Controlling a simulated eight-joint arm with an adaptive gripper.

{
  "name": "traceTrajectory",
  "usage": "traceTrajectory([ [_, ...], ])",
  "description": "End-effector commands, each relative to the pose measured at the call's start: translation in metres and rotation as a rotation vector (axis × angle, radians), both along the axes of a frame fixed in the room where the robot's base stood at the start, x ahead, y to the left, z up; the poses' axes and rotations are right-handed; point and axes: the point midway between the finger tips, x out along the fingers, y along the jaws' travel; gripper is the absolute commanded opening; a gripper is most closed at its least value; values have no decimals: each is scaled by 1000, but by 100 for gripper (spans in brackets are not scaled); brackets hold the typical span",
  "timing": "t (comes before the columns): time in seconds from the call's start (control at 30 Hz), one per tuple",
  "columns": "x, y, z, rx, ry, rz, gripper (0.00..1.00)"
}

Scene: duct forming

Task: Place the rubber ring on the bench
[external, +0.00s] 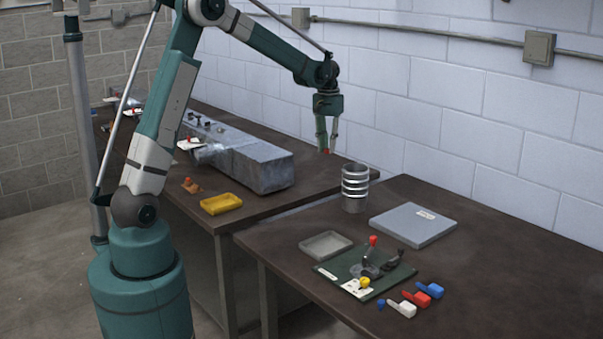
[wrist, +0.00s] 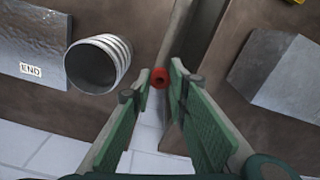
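My gripper (external: 326,148) points down, high over the far end of the benches near the wall. In the wrist view its green fingers (wrist: 160,75) are closed on a small red rubber ring (wrist: 159,78) at the fingertips. Only a small red spot of the ring (external: 326,153) shows in the external view. The right bench (external: 500,270) and the left bench (external: 270,203) have dark brown tops with a gap between them. The ring is apart from both bench tops, and the gap shows behind it in the wrist view.
A ridged metal cylinder (external: 355,188) stands upright on the right bench, close to my gripper. A grey plate (external: 412,225), a grey tray (external: 326,244) and a green board (external: 345,266) lie there too. A long metal duct (external: 262,168) and a yellow tray (external: 221,204) occupy the left bench.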

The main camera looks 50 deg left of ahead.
Motion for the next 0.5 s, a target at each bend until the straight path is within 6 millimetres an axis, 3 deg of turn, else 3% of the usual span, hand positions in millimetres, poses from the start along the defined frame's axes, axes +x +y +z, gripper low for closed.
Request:
traceTrajectory([
  [0.1, -2, 39, 0, 0, 0, 63, 12],
  [0.5, -19, 161, 0, 0, 0, 266, 12],
])
